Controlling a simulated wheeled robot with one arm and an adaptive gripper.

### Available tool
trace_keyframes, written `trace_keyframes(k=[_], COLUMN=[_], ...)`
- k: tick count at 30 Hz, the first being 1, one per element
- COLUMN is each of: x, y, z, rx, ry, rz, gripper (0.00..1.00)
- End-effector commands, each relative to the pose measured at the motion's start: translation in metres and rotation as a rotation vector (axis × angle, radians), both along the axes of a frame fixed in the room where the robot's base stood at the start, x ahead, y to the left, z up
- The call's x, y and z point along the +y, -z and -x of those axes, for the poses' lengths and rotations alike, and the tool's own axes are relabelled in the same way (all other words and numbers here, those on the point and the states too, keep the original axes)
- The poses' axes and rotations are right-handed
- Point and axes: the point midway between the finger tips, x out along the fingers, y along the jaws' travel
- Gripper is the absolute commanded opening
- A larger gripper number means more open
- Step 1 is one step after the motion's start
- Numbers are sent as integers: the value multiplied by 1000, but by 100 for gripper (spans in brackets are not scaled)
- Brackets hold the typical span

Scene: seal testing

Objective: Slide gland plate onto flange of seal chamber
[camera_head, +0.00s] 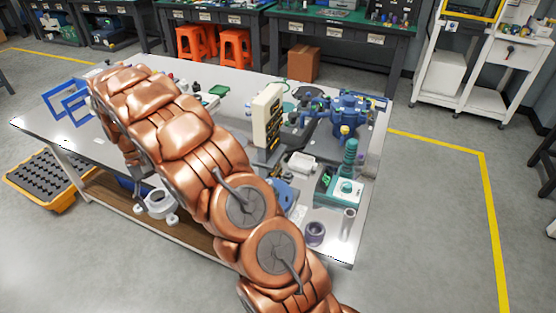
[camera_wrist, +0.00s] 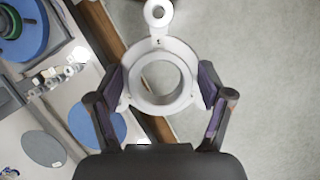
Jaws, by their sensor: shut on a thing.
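The gland plate is a pale ring with a wide central hole and a lug with a smaller hole; in the wrist view the plate (camera_wrist: 134,84) sits between the two dark fingers. My gripper (camera_wrist: 160,86) is shut on its opposite sides. In the head view the plate (camera_head: 157,203) shows beside my arm, past the table's front edge. A blue pump-like unit (camera_head: 347,117) stands at the table's right rear. I cannot tell for certain whether it carries the seal chamber flange. The plate is well apart from that unit. My arm hides part of the table.
The table (camera_head: 327,243) holds a beige panel box (camera_head: 267,117), a teal device (camera_head: 340,188), a dark cup (camera_head: 315,233) and blue frames (camera_head: 66,101). A yellow-edged crate (camera_head: 46,178) is on the floor at left. In the wrist view, the floor (camera_wrist: 260,60) right of the plate is clear.

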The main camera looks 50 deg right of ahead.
Motion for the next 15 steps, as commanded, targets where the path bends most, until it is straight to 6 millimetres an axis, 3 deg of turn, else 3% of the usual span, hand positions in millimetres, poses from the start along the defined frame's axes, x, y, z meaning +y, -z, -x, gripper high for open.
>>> trace_keyframes(k=[8, 15], x=[-124, -224], y=[-12, -15], z=[25, 75], rx=[3, 2], ry=[572, 1133], rz=[-5, -6], gripper=[27, 27])
